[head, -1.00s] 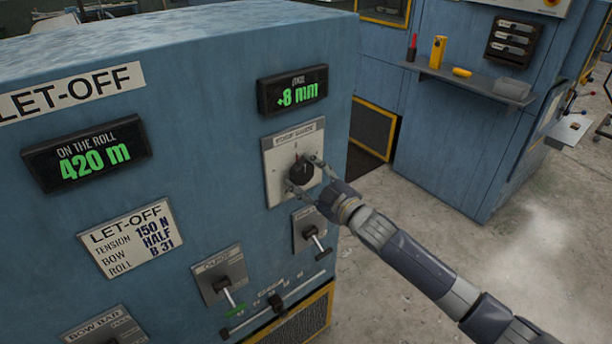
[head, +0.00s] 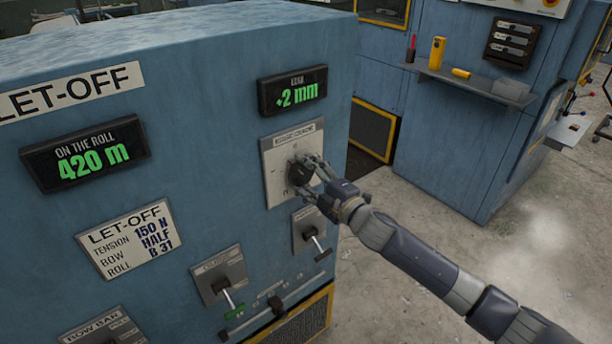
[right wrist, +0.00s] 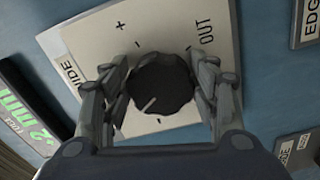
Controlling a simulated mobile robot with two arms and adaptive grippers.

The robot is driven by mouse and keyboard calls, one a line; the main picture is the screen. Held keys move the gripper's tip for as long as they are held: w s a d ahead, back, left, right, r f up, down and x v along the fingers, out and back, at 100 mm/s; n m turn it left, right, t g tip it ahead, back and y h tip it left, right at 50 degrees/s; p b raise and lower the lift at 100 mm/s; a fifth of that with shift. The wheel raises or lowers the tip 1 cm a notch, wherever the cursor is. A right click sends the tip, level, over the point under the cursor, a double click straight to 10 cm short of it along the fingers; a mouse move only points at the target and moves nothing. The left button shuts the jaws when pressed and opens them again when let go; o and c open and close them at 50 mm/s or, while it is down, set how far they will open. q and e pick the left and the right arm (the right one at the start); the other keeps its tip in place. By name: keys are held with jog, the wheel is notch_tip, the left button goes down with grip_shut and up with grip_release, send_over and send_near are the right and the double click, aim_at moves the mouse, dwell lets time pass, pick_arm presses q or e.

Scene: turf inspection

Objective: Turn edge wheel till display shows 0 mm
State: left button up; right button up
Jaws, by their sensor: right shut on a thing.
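The edge wheel is a dark ridged knob (head: 298,172) on a pale square plate (head: 280,150) on the blue cabinet's front. In the right wrist view the knob (right wrist: 163,82) sits between the two fingers of my right gripper (right wrist: 165,88), which is shut on it. A pale pointer line shows on the knob, and the plate has "+" and "OUT" marks. The edge display (head: 293,92) above the plate reads +2 mm in green; it also shows tilted in the right wrist view (right wrist: 30,110). My right gripper (head: 311,172) partly covers the knob in the head view. My left gripper is not in view.
A lever (head: 314,238) stands out just below the plate, with another lever (head: 224,290) and a slider (head: 275,303) lower down. The roll display (head: 85,152) reads 420 m. A shelf (head: 470,82) with small tools is on the cabinet behind. Bare floor lies to the right.

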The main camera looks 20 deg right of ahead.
jog(key=shift+n, duration=0.6)
jog(key=o, duration=1.1)
jog(key=shift+c, duration=0.2)
jog(key=v, duration=1.2)
